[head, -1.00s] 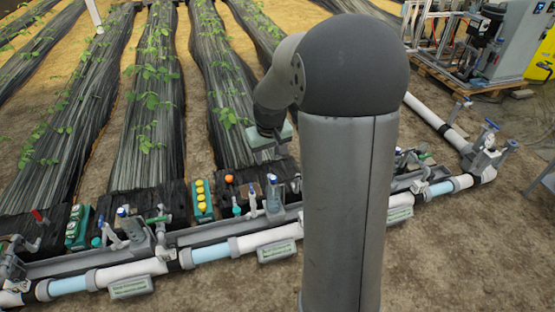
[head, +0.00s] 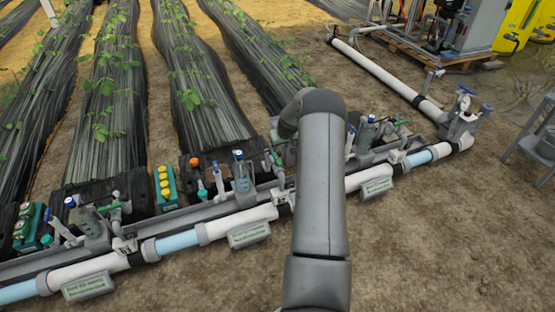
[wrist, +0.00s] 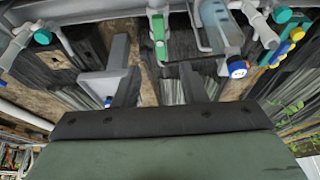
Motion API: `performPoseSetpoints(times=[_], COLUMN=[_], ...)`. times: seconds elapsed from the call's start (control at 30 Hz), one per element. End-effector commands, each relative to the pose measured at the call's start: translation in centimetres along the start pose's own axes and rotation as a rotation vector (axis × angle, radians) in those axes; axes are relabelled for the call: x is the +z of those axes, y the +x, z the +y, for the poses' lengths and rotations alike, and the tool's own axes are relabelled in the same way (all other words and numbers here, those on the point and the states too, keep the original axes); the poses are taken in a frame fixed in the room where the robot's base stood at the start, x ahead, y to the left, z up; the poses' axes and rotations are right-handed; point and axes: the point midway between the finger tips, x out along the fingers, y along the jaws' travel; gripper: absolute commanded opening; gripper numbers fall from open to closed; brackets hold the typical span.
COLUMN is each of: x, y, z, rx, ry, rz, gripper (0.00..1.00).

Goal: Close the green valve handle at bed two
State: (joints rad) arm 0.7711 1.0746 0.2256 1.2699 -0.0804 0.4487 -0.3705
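The green valve handle (wrist: 158,32) shows at the top middle of the wrist view, on a grey vertical pipe. In the head view a small green handle (head: 278,157) shows just left of my arm, beside a grey blue-marked body (head: 241,172). My gripper (wrist: 158,82) shows two dark fingers spread apart with nothing between them. The handle lies beyond the fingertips, roughly in line with the gap, and appears apart from them. In the head view my gripper is hidden behind my arm. Another green handle (head: 109,208) is further left. I cannot read the bed labels.
Close to the right finger is a blue-capped part (wrist: 237,68). A box with yellow buttons (head: 164,187) stands left of the near station. The white main pipe (head: 262,216) runs along the front.

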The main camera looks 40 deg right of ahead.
Motion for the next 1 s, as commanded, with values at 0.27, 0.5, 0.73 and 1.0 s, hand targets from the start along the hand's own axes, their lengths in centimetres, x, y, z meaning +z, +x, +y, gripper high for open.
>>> performPoseSetpoints(times=[0.27, 0.5, 0.73, 1.0], x=[0.2, 0.1, 0.0, 0.0], y=[6.5, 9.8, 10.6, 10.5], z=[-0.1, 0.0, 0.0, 0.0], rx=[0.0, 0.0, 0.001, 0.001], ry=[-0.002, -0.001, -0.001, -0.001], rz=[0.0, 0.0, 0.001, 0.0], gripper=[0.38, 0.38, 0.38, 0.19])
